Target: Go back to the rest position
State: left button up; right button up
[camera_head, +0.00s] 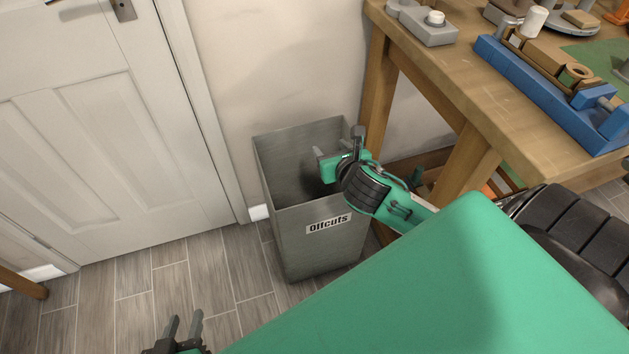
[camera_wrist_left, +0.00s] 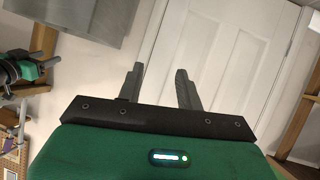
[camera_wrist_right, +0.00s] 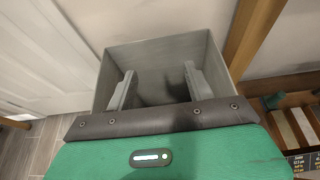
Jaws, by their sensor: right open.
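My right gripper (camera_head: 322,160) is over the opening of a grey metal bin labelled "Offcuts" (camera_head: 318,245), near its right rim. In the right wrist view its two fingers (camera_wrist_right: 160,88) are spread with nothing between them, and the bin's inside (camera_wrist_right: 165,55) shows beyond them. The bin's floor is in dark shadow, so I cannot tell what lies in it. My left gripper (camera_head: 184,326) is low at the bottom edge of the head view, over the floor and apart from the bin. In the left wrist view its fingers (camera_wrist_left: 160,85) are spread and empty, facing the white door.
A wooden workbench (camera_head: 455,85) stands right of the bin, its leg close to my right gripper. It carries a blue fixture (camera_head: 550,95) and a grey block (camera_head: 425,25). A white panelled door (camera_head: 95,130) is at left. The tiled floor (camera_head: 150,285) before it is clear.

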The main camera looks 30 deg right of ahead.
jog(key=shift+v, duration=1.5)
